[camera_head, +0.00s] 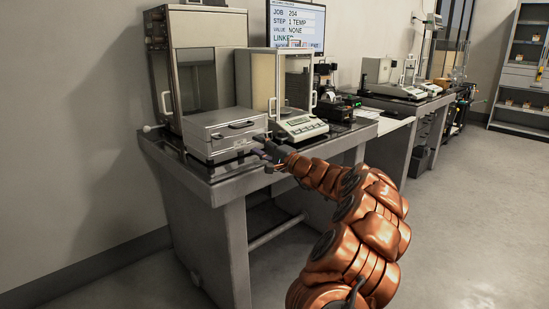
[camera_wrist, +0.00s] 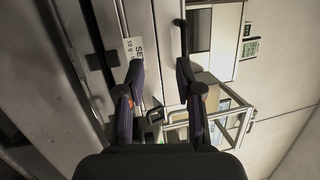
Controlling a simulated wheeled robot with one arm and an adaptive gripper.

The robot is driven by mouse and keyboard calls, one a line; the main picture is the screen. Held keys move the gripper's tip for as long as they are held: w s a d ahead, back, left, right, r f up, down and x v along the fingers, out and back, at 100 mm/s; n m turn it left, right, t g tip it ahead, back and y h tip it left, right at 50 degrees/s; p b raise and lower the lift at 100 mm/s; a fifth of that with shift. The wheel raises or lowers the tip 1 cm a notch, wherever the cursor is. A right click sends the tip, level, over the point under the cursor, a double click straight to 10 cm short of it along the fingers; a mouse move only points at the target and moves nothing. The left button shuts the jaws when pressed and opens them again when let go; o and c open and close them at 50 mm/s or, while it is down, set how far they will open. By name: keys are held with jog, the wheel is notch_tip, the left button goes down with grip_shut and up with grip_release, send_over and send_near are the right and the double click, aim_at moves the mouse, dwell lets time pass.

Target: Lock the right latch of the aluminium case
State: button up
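The aluminium case (camera_head: 205,119) lies with its lid down on the near table, its front facing me. In the wrist view, its pale front (camera_wrist: 166,60) runs up the picture, with a printed label (camera_wrist: 133,47). A small dark fitting (camera_wrist: 155,115), seemingly the right latch, shows between my fingers; I cannot tell whether it is locked. My gripper (camera_head: 262,154) is at the case's right front corner. In the wrist view my gripper (camera_wrist: 160,72) has its two fingers well apart with nothing held. Whether a finger touches the case is unclear.
A glass-fronted cabinet (camera_head: 210,32) stands behind the case. A balance (camera_head: 301,127) with a glass draft shield (camera_head: 260,65) is close to its right. The table's front edge (camera_head: 235,187) runs just below my gripper. A monitor (camera_head: 296,22) is at the back.

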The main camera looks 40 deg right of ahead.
jog(key=s+d+f+m+t+h+b, duration=0.1)
jog(key=s+d+f+m+h, duration=0.25)
jog(key=d, duration=0.65)
jog(key=shift+n+h, duration=0.35)
jog(key=shift+h, duration=0.1)
jog(key=x, duration=0.3)
jog(key=f+b+x, duration=0.1)
jog(key=x, duration=0.1)
jog(key=shift+w+d+r, duration=0.15)
jog(key=shift+w, duration=0.3)
jog(key=shift+x, duration=0.95)
jog(key=shift+r, duration=0.1)
jog(key=shift+s, duration=0.1)
grip_shut()
